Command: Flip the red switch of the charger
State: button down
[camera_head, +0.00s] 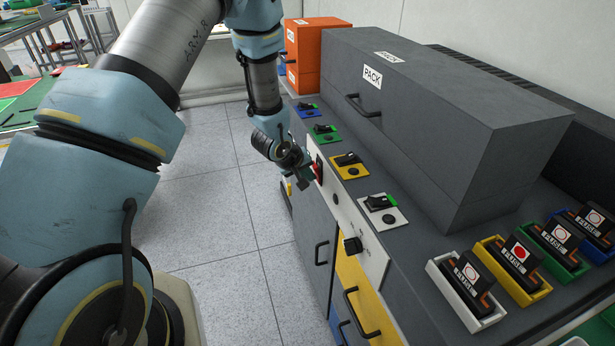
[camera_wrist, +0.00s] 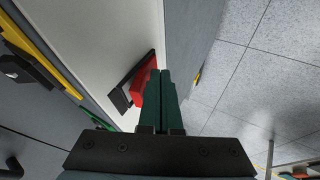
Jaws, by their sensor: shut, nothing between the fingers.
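The red switch (camera_head: 316,172) sits in a dark frame on the white front panel (camera_head: 342,205) of the grey charger bench. In the wrist view the red switch (camera_wrist: 138,95) is just left of my fingertips, partly hidden behind them. My gripper (camera_head: 305,181) is at the panel, right at the switch; it also shows in the wrist view (camera_wrist: 160,75). Its two green fingers are shut together with nothing between them. The fingertips look very close to the red switch; I cannot tell whether they touch it.
A black knob (camera_head: 352,245) sticks out lower on the panel. Coloured plates with black handles, such as the yellow one (camera_head: 349,166), line the bench top. A grey PACK box (camera_head: 440,120) stands behind. Drawer handles (camera_head: 362,312) protrude below. The floor left of the bench is clear.

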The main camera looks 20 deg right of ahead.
jog(key=shift+r, duration=0.25)
jog(key=shift+r+p, duration=0.65)
jog(key=shift+r, duration=0.05)
